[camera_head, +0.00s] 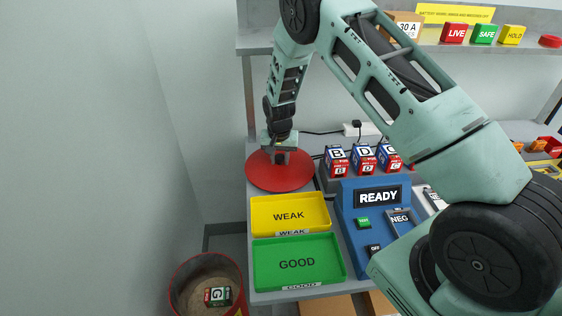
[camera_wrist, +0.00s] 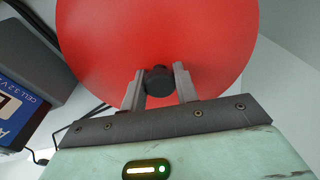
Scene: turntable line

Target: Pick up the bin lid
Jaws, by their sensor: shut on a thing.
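The bin lid (camera_head: 270,178) is a red disc at the far left end of the bench in the head view. In the wrist view the lid (camera_wrist: 215,40) fills the upper middle, with a dark knob (camera_wrist: 159,80) at its centre. My gripper (camera_head: 281,150) is above the lid, pointing down. In the wrist view both fingers of my gripper (camera_wrist: 159,84) close on the knob from either side. I cannot tell whether the lid touches the bench or hangs just above it. The red bin (camera_head: 179,271) stands open on the floor at lower left, with a dark green-and-red block (camera_head: 218,296) inside.
A yellow WEAK tray (camera_head: 290,204) and a green GOOD tray (camera_head: 297,282) lie in front of the lid. A blue READY tester (camera_head: 350,226) and several lettered cells (camera_head: 364,160) stand to the right. A shelf (camera_head: 258,46) runs behind. A wall is on the left.

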